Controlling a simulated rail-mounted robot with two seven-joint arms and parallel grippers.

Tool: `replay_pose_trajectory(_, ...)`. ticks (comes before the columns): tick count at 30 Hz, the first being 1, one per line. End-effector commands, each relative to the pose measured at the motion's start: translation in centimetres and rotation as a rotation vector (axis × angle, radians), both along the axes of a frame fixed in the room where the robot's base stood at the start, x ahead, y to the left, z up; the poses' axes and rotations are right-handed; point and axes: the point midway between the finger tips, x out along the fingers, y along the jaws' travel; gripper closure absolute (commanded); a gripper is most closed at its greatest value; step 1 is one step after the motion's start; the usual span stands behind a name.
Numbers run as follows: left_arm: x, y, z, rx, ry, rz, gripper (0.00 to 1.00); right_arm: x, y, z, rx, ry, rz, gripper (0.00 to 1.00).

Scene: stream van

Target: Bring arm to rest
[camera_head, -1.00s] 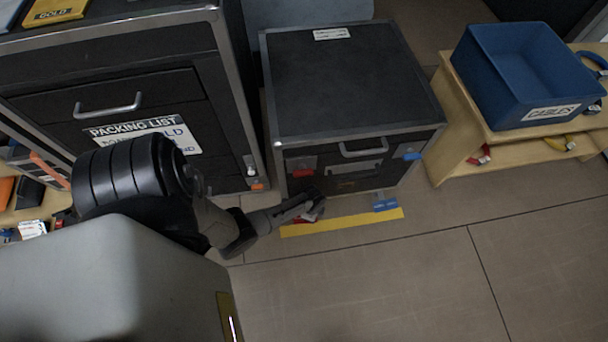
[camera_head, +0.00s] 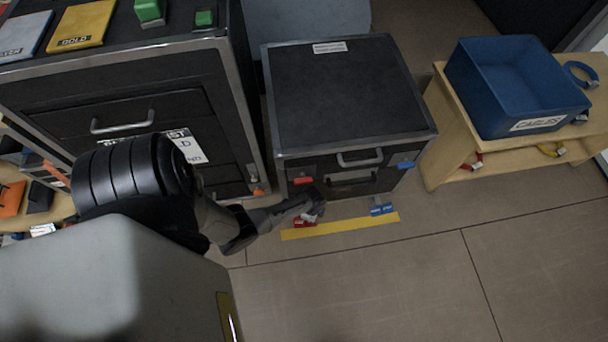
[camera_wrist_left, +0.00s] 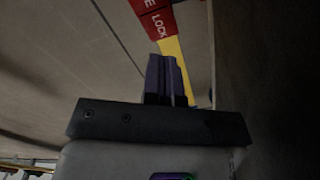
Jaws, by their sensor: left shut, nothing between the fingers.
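My left arm (camera_head: 150,185) comes in from the left in the head view. Its gripper (camera_head: 318,205) is low in front of the small black case, close to the red block on the floor. In the left wrist view the shut fingers (camera_wrist_left: 166,75) are empty and point toward a red tag (camera_wrist_left: 157,20) with the word LOCK. I cannot tell whether the fingers touch the red tag. My right gripper is not in view.
The small black case (camera_head: 345,95) has a handle, a red latch (camera_head: 303,181) and a blue latch (camera_head: 406,165). A yellow floor strip (camera_head: 345,226) lies before it. A blue CABLES bin (camera_head: 510,85) stands on a wooden shelf (camera_head: 445,150). Floor at the lower right is clear.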

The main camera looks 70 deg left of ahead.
Motion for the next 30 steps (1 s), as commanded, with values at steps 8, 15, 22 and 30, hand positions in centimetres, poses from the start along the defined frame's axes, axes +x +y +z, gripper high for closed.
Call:
replay_pose_trajectory(8,0.0,0.0,0.0,0.0,0.0,0.0,1.0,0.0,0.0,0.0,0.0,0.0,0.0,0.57)
replay_pose_trajectory(15,0.0,0.0,0.2,0.004,-0.002,0.005,1.0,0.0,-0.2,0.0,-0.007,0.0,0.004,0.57)
replay_pose_trajectory(22,0.3,-0.2,3.4,0.038,-0.041,0.058,1.0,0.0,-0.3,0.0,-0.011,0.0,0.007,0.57)
replay_pose_trajectory(30,-0.4,-3.5,11.3,0.065,-0.131,0.182,1.0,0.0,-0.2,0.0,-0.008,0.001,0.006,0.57)
